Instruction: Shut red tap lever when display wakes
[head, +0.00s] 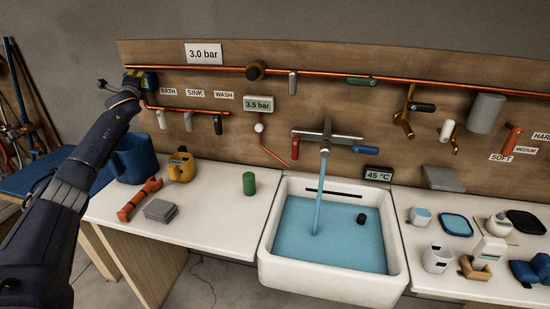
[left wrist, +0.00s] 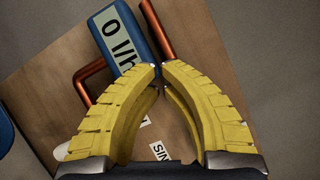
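The tap (head: 326,137) on the wooden wall panel has a red lever (head: 298,147) on its left and a blue lever (head: 365,150) on its right. Water runs from its spout into the sink (head: 283,240). A blue-cased display (left wrist: 120,35) reading "0 l/h" shows in the left wrist view, just beyond my left fingertips. My left gripper (left wrist: 160,68) has its yellow fingertips together, with nothing seen between them. In the head view it is at the upper left by the panel, far left of the red lever. My right gripper is in neither view.
Copper pipes with several small levers (head: 219,124) run along the panel. A "3.5 bar" display (head: 258,104) and a "45 °C" display (head: 378,174) are lit. A green cylinder (head: 249,184), yellow can (head: 181,167) and red wrench (head: 140,198) stand or lie on the left counter.

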